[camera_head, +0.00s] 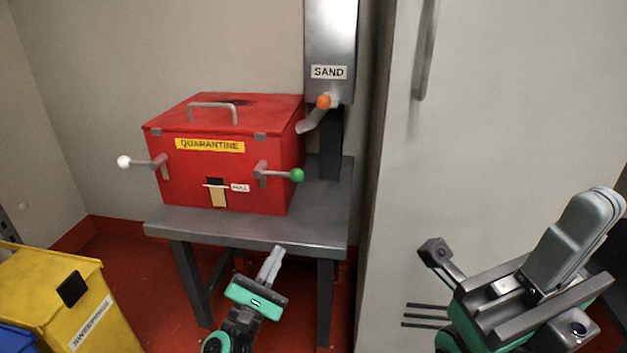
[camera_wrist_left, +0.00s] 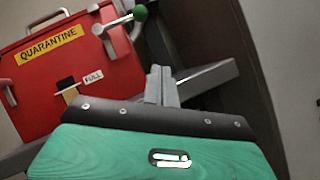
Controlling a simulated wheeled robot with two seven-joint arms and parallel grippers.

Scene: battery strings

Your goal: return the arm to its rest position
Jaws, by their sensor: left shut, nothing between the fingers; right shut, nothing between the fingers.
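My left gripper (camera_head: 273,260) is shut and empty. It is low in front of the grey metal table, with its fingers pointing up toward the table's front edge. In the left wrist view its closed fingers (camera_wrist_left: 161,86) show beyond the green gripper body. My right gripper (camera_head: 597,207) is at the right of the head view, in front of the pale cabinet door. Its fingers are together and point up, with nothing held.
A red quarantine box (camera_head: 225,175) with a white-knobbed and a green-knobbed lever stands on the table (camera_head: 315,225). A sand hopper (camera_head: 331,40) with an orange-knobbed spout is behind. A yellow bin (camera_head: 60,300) stands at the lower left. The pale cabinet (camera_head: 480,130) bounds the right.

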